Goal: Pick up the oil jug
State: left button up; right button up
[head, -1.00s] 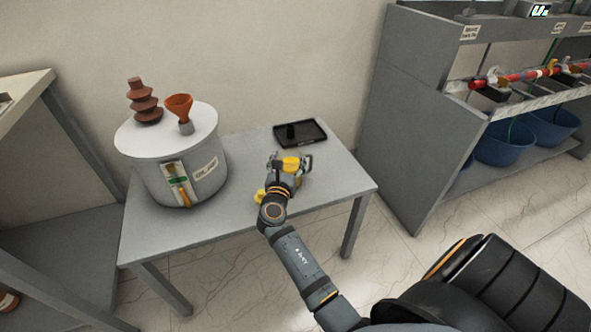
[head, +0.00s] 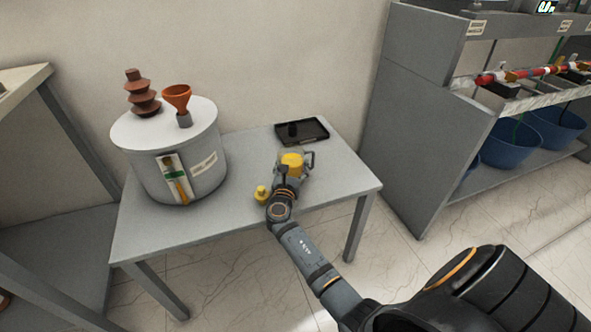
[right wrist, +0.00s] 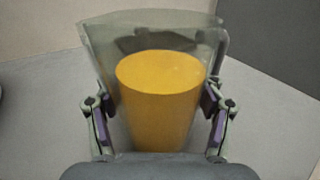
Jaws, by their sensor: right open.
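The oil jug (head: 293,160), clear with yellow oil inside and a handle on its right side, stands upright on the grey table. In the right wrist view the jug (right wrist: 160,100) fills the middle. My right gripper (head: 287,176) is at the near side of the jug, with its arm coming in from the lower right. In the right wrist view its open fingers (right wrist: 160,112) stand on either side of the jug, close to its walls. I cannot tell whether they touch it. My left gripper is not in view.
A grey transformer tank (head: 190,170) with a brown bushing (head: 141,95) and orange funnel (head: 177,98) stands on the table's left. A black tray (head: 302,131) lies behind the jug. A small yellow object (head: 262,194) sits left of my wrist. Shelving (head: 405,120) stands right.

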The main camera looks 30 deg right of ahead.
jog(key=shift+x, duration=1.25)
jog(key=shift+c, duration=0.2)
jog(key=shift+f, duration=0.1)
jog(key=c, duration=1.3)
jog(key=shift+c, duration=0.3)
